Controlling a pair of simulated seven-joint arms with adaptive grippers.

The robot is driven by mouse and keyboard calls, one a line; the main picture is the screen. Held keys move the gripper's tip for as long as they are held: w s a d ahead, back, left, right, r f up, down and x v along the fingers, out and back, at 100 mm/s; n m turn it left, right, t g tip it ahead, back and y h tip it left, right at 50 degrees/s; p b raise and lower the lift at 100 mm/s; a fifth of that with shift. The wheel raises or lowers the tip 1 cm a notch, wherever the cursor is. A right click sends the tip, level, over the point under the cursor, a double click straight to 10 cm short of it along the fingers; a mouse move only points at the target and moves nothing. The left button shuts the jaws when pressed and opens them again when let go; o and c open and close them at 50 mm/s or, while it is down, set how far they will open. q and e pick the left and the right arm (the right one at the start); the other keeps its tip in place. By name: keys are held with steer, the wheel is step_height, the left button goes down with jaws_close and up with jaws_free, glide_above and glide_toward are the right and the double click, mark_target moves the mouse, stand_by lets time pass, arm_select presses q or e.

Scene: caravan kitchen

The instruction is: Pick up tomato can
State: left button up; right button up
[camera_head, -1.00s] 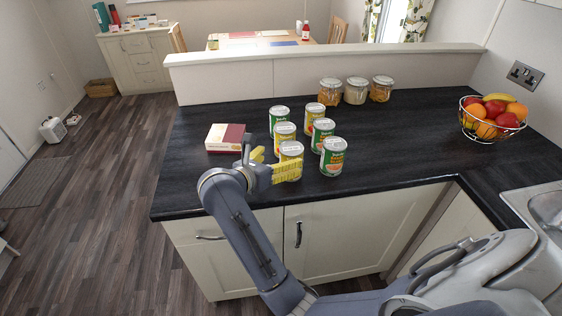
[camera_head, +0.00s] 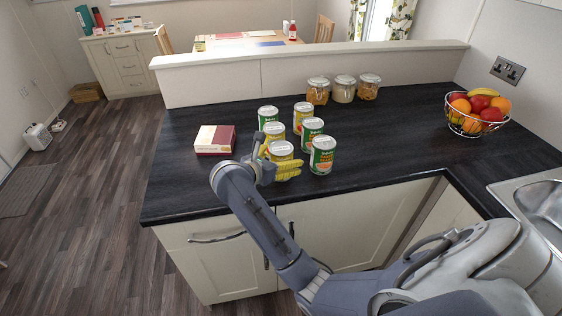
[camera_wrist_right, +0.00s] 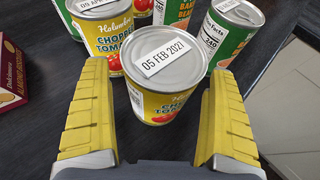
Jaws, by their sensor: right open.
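The nearest tomato can (camera_head: 281,150) has a yellow label and a silver lid, and stands upright on the dark counter. My right gripper (camera_head: 276,157) is open, with one yellow finger on either side of this can. In the wrist view the gripper (camera_wrist_right: 155,88) has visible gaps on both sides of the can. A second tomato can (camera_wrist_right: 104,32) stands just behind it, to the left; it also shows in the head view (camera_head: 273,133). My left gripper is not in view.
Green-labelled cans (camera_head: 322,155) stand close on the right, and another (camera_head: 268,116) at the back left. A maroon and cream box (camera_head: 215,140) lies to the left. Jars (camera_head: 343,90) and a fruit basket (camera_head: 477,113) stand farther off. The counter's front left is clear.

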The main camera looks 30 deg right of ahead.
steer(key=shift+w+d+f, duration=0.1)
steer(key=shift+w+d, duration=0.05)
steer(key=shift+d, duration=0.2)
steer(key=shift+c, duration=0.2)
steer(key=c, duration=1.5)
steer(key=shift+c, duration=0.6)
